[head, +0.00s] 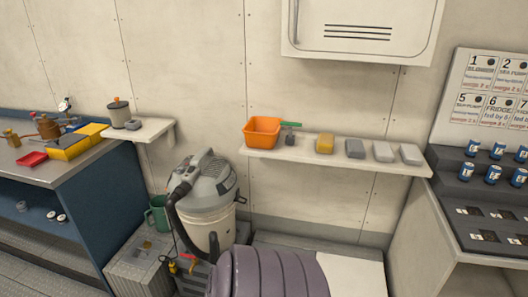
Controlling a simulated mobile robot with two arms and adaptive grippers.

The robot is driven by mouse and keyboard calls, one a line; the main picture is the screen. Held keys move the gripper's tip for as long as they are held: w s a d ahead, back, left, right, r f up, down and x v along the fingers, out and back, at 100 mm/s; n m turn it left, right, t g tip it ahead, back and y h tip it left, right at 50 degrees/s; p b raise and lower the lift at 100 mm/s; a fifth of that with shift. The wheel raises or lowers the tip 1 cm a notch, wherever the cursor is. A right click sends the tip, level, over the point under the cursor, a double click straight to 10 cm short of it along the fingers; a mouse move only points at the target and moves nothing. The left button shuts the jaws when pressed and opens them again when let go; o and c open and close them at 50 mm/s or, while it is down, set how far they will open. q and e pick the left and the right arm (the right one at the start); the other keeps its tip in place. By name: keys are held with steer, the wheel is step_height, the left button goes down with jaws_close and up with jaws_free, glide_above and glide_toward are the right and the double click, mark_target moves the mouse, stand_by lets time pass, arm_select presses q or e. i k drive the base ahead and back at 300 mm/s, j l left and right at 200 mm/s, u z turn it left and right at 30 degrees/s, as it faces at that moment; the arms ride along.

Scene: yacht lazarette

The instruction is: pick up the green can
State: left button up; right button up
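A dark green can (157,214), with what looks like a handle on its left side, stands low in the gap between the blue workbench and the vacuum cleaner. It appears to rest on or behind a grey box (138,262). The vacuum's hose and body are close to its right side, and its right edge may be partly covered. Neither of my grippers shows in the head view, so their positions and states cannot be seen.
A grey wet vacuum (210,187) with a dark hose stands right of the can. A ribbed mauve object (266,274) fills the bottom centre. The blue workbench (75,207) is at left. A wall shelf (335,158) holds an orange bin (262,132). Blue cans (493,174) stand at right.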

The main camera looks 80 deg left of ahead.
mark_target(160, 216)
steer(key=u, duration=3.65)
steer(key=i+z, duration=0.1)
steer(key=z, duration=0.6)
steer(key=i+j+z, duration=0.15)
steer(key=j+z, duration=0.15)
steer(key=j, duration=0.15)
steer(key=i+j+z, duration=0.15)
steer(key=j+z, duration=0.15)
steer(key=j, duration=0.15)
steer(key=j+z, duration=0.3)
steer(key=j, duration=0.15)
steer(key=i, duration=0.05)
